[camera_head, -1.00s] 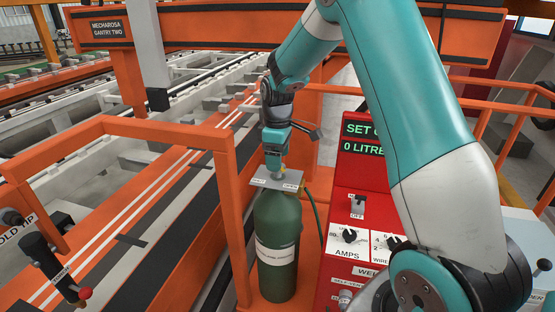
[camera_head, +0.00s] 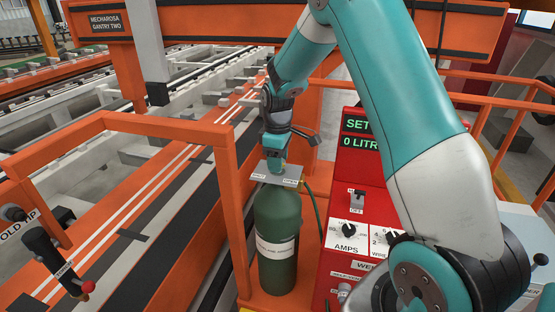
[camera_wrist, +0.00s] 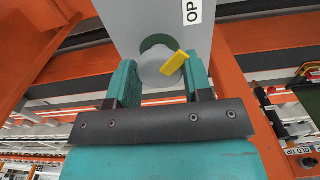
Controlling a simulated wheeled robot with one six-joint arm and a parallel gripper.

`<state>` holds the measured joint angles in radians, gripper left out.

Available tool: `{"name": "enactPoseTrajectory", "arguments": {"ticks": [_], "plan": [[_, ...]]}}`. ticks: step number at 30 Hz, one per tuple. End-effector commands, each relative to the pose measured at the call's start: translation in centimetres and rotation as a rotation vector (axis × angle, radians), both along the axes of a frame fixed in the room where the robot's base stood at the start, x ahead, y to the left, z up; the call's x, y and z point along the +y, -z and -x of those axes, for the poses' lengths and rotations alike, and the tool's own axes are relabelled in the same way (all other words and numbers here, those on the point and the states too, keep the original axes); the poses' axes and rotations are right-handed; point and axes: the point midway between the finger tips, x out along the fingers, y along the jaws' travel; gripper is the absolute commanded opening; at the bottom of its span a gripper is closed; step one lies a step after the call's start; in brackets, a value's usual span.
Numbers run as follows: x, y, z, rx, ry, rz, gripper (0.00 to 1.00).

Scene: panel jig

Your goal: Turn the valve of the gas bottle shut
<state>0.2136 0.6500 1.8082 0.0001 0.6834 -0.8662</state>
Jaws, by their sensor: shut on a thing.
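The gas bottle (camera_head: 275,224) is a green cylinder with a white label, standing upright on an orange platform. A grey plate (camera_head: 262,172) on its top carries SHUT and OPEN labels. In the wrist view the plate (camera_wrist: 135,25) has its OPEN label at the upper right. The valve (camera_wrist: 158,72) is a round grey knob with a yellow pointer (camera_wrist: 175,61) aimed up and right. My gripper (camera_wrist: 160,85) has a teal finger on each side of the knob and is shut on it. In the head view my gripper (camera_head: 276,163) comes down from above and hides the knob.
A red welding panel (camera_head: 347,210) with a green display and AMPS dial stands right of the bottle. An orange rail frame (camera_head: 160,128) is on the left. A dark hose (camera_head: 315,203) runs between bottle and panel.

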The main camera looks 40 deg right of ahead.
Motion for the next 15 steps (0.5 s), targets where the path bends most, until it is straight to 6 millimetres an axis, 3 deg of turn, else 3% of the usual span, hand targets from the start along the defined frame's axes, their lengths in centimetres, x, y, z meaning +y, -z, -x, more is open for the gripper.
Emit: {"name": "enactPoseTrajectory", "arguments": {"ticks": [8, 15], "plan": [[0.01, -0.02, -0.06, -0.001, 0.108, 0.000, 0.22], [0.00, -0.01, -0.07, -0.001, 0.306, 0.000, 0.22]]}}
